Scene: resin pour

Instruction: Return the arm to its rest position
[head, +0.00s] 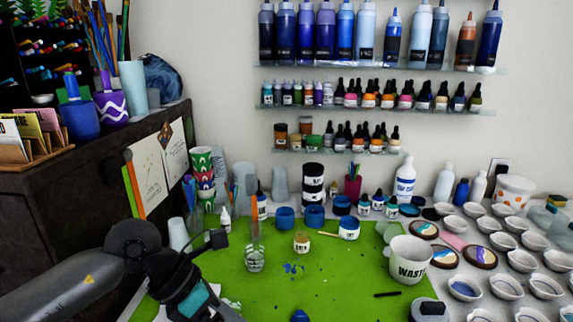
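My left arm comes in from the lower left, over the left edge of the green mat (330,285). Its dark wrist with a teal patch is near the bottom edge of the view. I cannot make out the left gripper's fingers clearly, so I cannot tell whether they are open or shut. A small jar (301,242) and a white WASTE cup (409,262) stand further right.
Blue-lidded jars (285,218) line the mat's back. Several small white bowls (465,289) and round coasters (480,257) crowd the right side. A dark cabinet (70,195) stands at left. Stacked patterned cups (202,170) stand beside it. The mat's middle front is mostly clear.

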